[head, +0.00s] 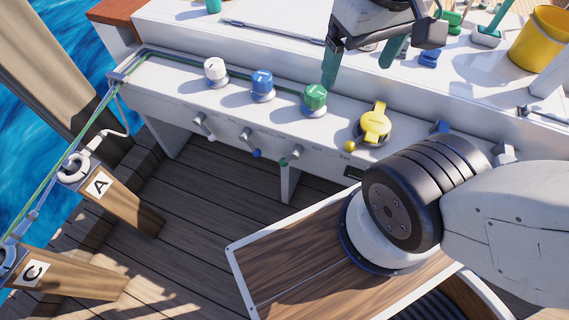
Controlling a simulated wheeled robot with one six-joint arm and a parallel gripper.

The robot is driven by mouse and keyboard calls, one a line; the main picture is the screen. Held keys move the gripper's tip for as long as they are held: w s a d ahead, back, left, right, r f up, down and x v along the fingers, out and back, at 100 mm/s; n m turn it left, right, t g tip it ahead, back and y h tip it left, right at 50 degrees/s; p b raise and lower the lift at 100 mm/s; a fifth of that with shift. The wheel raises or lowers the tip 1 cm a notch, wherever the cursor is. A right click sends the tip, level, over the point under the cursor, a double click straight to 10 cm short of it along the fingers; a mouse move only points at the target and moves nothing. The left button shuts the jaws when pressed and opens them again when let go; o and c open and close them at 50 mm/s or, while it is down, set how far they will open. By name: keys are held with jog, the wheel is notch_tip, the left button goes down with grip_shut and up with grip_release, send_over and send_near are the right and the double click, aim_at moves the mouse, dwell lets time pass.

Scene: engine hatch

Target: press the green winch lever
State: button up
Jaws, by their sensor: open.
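A green-tipped lever (291,157) sticks out of the front face of the white console (150,93), at the right end of a row with a blue-tipped lever (249,142) and a pale lever (203,126). A round green knob (315,97) stands on the console top above it. Another green-handled lever (489,31) stands at the upper right; I cannot tell which is the winch's. My gripper (357,76) is open and empty, its teal fingers apart, over the console top just above and right of the green knob.
A blue knob (262,85) and a white knob (215,70) stand left of the green knob. A yellow rotary handle (375,123) is to its right. A yellow bucket (541,38) stands at the upper right. A wooden hatch panel (290,255) lies below my arm.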

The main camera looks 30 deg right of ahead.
jog(key=shift+a+f, duration=0.1)
jog(key=shift+a, duration=0.05)
jog(key=c, duration=1)
jog(key=shift+w+a+f+n+g, duration=0.15)
jog(key=shift+w+a+f+g, duration=0.15)
jog(key=shift+f, duration=0.1)
jog(key=shift+w+a+f+n+g, duration=0.15)
jog(key=shift+f+g, duration=0.15)
jog(key=shift+f, duration=0.1)
grip_shut()
jog(key=w+a+f+n+h, duration=0.2)
jog(key=w+a+f+n, duration=0.2)
jog(key=f, duration=1)
jog(key=w+a+f+n+h, duration=0.2)
jog(key=w+a+f+n, duration=0.3)
jog(key=w+f, duration=0.5)
jog(key=w+a+f+n+g+h, duration=0.1)
jog(key=w+a+f+n+h, duration=0.2)
jog(key=f, duration=1.6)
jog(key=w+a+n, duration=0.1)
jog(key=w+a, duration=0.2)
jog(key=w, duration=0.1)
jog(key=shift+w+n, duration=0.4)
